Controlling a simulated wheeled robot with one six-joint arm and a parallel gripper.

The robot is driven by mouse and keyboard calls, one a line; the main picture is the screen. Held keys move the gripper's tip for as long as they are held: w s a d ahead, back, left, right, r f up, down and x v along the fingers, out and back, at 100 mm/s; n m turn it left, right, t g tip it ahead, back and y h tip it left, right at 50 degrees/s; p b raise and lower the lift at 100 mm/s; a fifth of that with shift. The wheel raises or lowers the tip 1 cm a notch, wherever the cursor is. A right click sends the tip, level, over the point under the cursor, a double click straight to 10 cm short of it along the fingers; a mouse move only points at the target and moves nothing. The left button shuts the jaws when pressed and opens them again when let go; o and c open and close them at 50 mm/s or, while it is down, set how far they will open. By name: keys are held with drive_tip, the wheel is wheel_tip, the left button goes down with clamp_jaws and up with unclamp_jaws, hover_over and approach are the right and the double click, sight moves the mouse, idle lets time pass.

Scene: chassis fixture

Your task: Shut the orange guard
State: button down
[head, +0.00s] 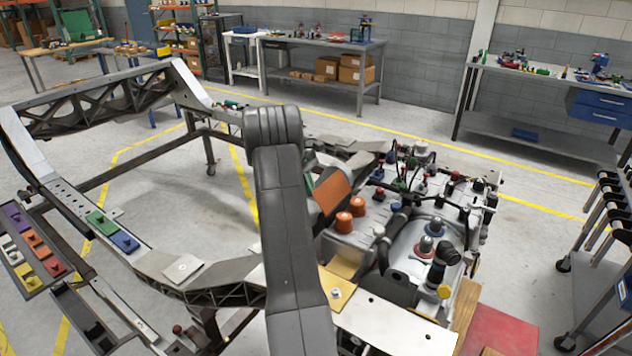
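The orange guard (331,191) appears in the head view as a flat orange-brown panel, just right of my arm. It stands tilted up beside two round orange caps (350,213) on the chassis assembly. Whether anything touches the guard cannot be seen.
The metal chassis frame (190,268) spans the left and middle. Right of the guard is a crowded block of hoses, caps and fittings (430,225). A wheeled rack (610,230) stands at right; benches line the wall.

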sight(330, 192)
drive_tip(key=shift+s+d+r, duration=0.3)
drive_tip(key=shift+d+r, duration=0.2)
drive_tip(key=shift+r, duration=0.15)
drive_tip(key=shift+s+d+r, duration=0.25)
drive_tip(key=shift+d+r, duration=0.25)
drive_tip(key=shift+r, duration=0.1)
drive_tip(key=shift+d+r, duration=0.1)
drive_tip(key=shift+r, duration=0.1)
